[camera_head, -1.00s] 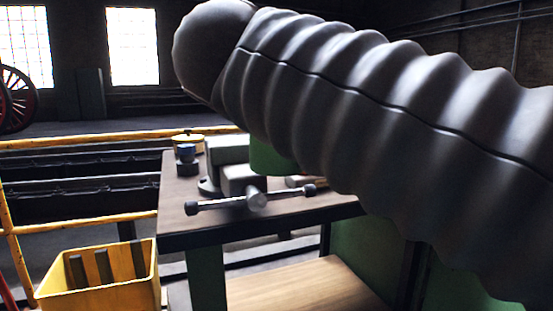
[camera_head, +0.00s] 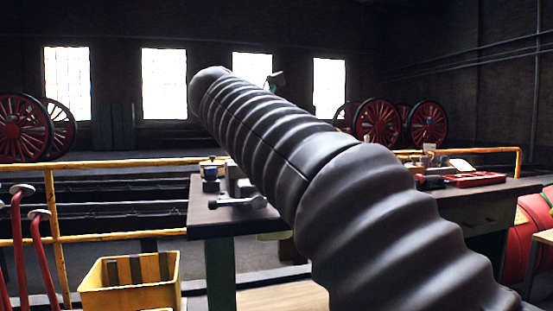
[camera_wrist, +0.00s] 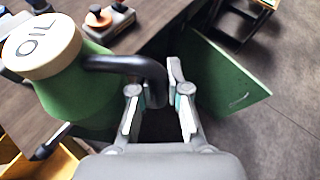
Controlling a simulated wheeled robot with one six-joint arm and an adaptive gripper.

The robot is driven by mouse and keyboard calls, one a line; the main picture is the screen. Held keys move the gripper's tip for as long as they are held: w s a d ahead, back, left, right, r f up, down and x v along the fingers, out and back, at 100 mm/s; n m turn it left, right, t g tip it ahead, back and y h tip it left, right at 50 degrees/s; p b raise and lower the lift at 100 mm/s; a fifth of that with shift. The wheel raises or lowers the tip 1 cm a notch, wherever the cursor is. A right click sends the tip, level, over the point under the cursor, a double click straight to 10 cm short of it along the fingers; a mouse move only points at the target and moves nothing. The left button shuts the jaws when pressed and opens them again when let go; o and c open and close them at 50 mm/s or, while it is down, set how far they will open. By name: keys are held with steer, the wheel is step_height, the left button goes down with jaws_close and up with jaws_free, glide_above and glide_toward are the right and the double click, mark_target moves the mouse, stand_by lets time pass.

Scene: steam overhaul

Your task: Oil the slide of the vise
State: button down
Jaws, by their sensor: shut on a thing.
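In the wrist view a green oil can (camera_wrist: 75,97) with a cream lid marked OIL (camera_wrist: 40,46) is close on the left. Its black curved handle (camera_wrist: 120,64) reaches between the fingers of my gripper (camera_wrist: 159,75), which is shut on it. The can's spout tip is not clear to me. In the head view the grey vise (camera_head: 238,188) stands on the workbench (camera_head: 210,222), partly hidden by my arm. My gripper and the can cannot be made out for sure there.
A yellow bin (camera_head: 130,297) stands left of the bench. Yellow railing (camera_head: 115,163) runs behind it. A red tray (camera_head: 473,180) lies on the right-hand bench. In the wrist view a small box with an orange knob (camera_wrist: 98,17) sits on a wooden surface.

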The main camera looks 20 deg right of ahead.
steer(key=w+d+r+n+g+h+p, duration=0.1)
steer(key=w+d+n+g+p, duration=0.1)
steer(key=w, duration=0.3)
steer(key=shift+w+d+r+n+g+p, duration=0.2)
steer(key=shift+w+d+n+g+p, duration=0.15)
steer(key=shift+d, duration=0.55)
steer(key=shift+a+r, duration=0.1)
steer(key=shift+a, duration=0.05)
steer(key=shift+s+a+r+p, duration=0.25)
steer(key=shift+a+p, duration=0.2)
steer(key=shift+a, duration=0.15)
steer(key=shift+w+r+g, duration=0.2)
steer(key=shift+r+g, duration=0.05)
steer(key=shift+r, duration=0.05)
stand_by(0.9)
steer(key=shift+a+r+n, duration=0.1)
steer(key=shift+r+n, duration=0.15)
steer(key=shift+r, duration=0.05)
